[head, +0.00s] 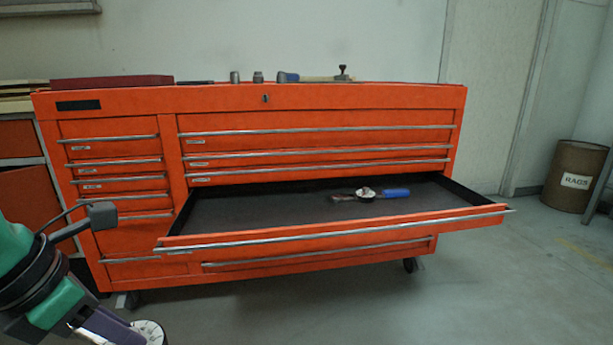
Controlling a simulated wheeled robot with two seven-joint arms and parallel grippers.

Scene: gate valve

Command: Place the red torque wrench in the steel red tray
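A tool with a blue handle and a round white-faced dial (365,194) lies in the open drawer; its left end is dark reddish. No all-red wrench shows, and this is the only wrench-like tool in the drawer. A flat dark red tray-like thing (112,82) lies on top of the chest at the left; its inside is hidden. My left arm comes in at the lower left, with its gripper (118,327) near the bottom edge, well apart from the tool. Its fingertips cannot be made out. My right gripper is out of view.
The wide drawer (270,205) of the orange tool chest (115,240) stands pulled out, its front edge jutting forward. Sockets (258,77) and a hammer-like tool (315,78) stand on the chest top. A rags drum (573,176) is at the far right. The floor in front is clear.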

